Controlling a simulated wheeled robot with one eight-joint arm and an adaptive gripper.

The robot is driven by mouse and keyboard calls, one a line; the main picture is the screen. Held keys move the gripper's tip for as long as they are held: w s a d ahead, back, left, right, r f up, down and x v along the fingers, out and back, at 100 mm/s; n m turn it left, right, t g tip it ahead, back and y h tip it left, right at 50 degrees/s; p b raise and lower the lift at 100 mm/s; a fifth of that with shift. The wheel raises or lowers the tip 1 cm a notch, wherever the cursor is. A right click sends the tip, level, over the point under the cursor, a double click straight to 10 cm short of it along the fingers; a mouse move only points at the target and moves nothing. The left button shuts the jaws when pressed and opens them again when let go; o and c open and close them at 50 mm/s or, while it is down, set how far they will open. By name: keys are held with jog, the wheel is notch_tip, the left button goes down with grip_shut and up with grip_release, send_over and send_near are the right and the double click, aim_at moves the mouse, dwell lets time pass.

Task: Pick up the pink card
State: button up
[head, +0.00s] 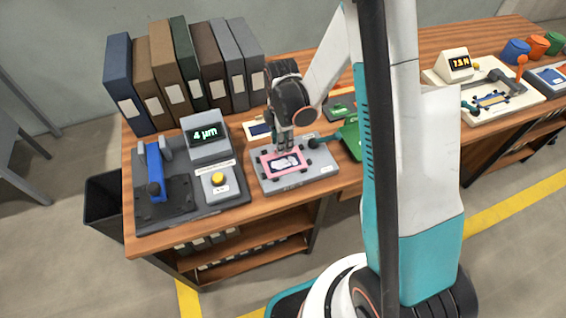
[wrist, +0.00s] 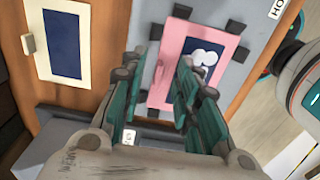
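The pink card (head: 270,159) lies on a grey fixture plate (head: 325,176) on the wooden workbench. It has a dark picture panel with a pale shape, and small dark clamps or posts stand at its edges. In the wrist view the pink card (wrist: 175,42) shows ahead of the fingers, partly covered by them. My gripper (head: 285,146) points down just above the card's far side in the head view. In the wrist view my gripper (wrist: 158,72) has its two teal fingers apart with nothing seen between them but the card beyond. I cannot tell whether the fingertips touch the card.
A cream card with a blue panel (wrist: 60,45) lies beside the fixture. A gauge reading 4 µm (head: 207,135) stands left, with a yellow button (head: 217,179). Several binders (head: 185,70) stand behind.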

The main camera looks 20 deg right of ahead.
notch_tip(320, 180, down, 2)
grip_shut()
jog(key=shift+r, duration=0.15)
